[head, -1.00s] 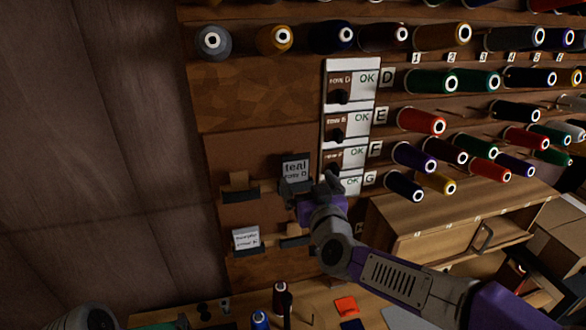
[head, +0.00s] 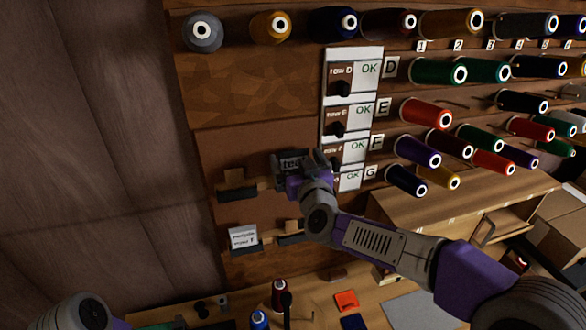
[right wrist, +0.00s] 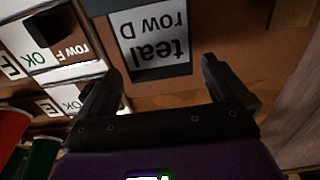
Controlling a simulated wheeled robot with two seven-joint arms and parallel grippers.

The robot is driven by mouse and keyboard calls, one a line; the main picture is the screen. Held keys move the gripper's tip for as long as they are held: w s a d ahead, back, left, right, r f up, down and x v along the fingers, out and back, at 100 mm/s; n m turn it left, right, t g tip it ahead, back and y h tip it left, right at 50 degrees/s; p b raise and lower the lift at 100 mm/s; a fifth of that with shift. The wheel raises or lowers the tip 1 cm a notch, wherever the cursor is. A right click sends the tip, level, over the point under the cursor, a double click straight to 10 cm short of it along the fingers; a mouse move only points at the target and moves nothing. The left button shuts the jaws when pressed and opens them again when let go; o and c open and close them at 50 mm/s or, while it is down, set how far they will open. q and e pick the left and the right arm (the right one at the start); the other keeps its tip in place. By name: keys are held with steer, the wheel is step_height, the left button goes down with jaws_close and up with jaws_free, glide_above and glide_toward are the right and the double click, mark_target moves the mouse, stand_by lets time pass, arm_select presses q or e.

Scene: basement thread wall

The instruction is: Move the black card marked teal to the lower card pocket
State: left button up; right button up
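The black card marked teal, row D (head: 291,160), is on the brown board left of the white OK panels, in the upper row. It shows upside down and close in the right wrist view (right wrist: 150,38). My right gripper (right wrist: 160,80) is open, with its fingers on either side of the card's near edge and gaps on both sides. In the head view my right gripper (head: 296,168) covers the card's lower part and whatever holds it. A lower pocket (head: 290,238) sits below it and looks empty. My left gripper is out of view.
An upper-left pocket (head: 238,192) looks empty. A lower-left pocket holds a white card (head: 243,237). White OK panels with dark knobs (head: 350,115) stand close to the right. Thread spools (head: 427,112) stick out beyond them. A bench with small items lies below.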

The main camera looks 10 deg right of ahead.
steer(key=c, duration=0.6)
arm_select(q)
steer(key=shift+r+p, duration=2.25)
steer(key=shift+p, duration=0.05)
arm_select(e)
steer(key=shift+r, duration=2.5)
steer(key=shift+c, duration=0.2)
